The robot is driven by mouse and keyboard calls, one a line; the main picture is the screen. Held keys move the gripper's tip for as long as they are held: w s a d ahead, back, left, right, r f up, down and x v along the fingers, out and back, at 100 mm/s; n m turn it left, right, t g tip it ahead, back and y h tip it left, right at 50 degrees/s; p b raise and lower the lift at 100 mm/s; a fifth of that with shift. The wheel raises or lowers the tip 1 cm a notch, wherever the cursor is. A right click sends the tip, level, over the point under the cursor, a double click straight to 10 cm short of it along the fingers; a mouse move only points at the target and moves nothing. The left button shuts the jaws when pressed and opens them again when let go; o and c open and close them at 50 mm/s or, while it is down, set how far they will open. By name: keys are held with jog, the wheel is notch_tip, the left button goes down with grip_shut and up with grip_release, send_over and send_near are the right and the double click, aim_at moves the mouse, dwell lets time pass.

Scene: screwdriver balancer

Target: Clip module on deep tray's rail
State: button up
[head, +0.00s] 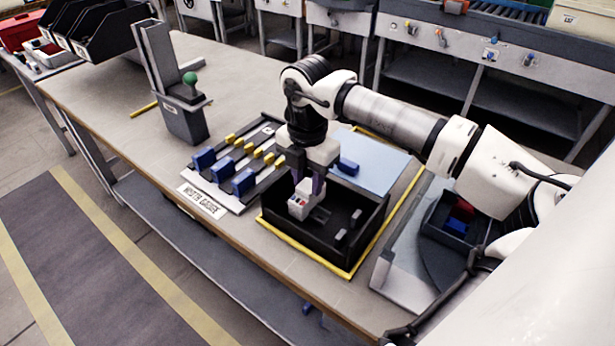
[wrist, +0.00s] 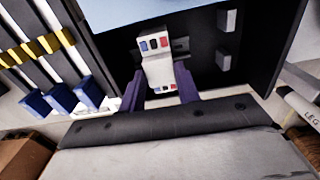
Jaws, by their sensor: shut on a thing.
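My gripper (head: 305,185) is shut on a small white module (head: 299,200) with red, blue and dark marks on its face. In the wrist view the module (wrist: 158,68) stands between the purple fingers (wrist: 160,92). It is held over the left part of the black deep tray (head: 288,238), within its walls in the picture. A grey rail piece (head: 320,215) shows on the tray floor beside the module; it also shows behind the module in the wrist view (wrist: 181,44). Whether the module touches the rail cannot be told.
Grey blocks (head: 356,217) stand in the tray's right part. Left of the tray is a board labelled "WIDTH GAUGE" (head: 201,200) with blue and yellow blocks. A blue sheet (head: 375,160) lies behind. A grey stand with a green knob (head: 190,80) is farther left.

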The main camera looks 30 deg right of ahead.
jog(key=shift+s+f+b, duration=0.1)
jog(key=shift+f+b, duration=0.75)
jog(key=shift+b, duration=0.35)
dwell(1.2)
jog(key=o, duration=1.2)
jog(key=shift+c, duration=0.2)
jog(key=shift+r, duration=0.1)
notch_tip(320, 180, up, 14)
jog(key=p, duration=0.7)
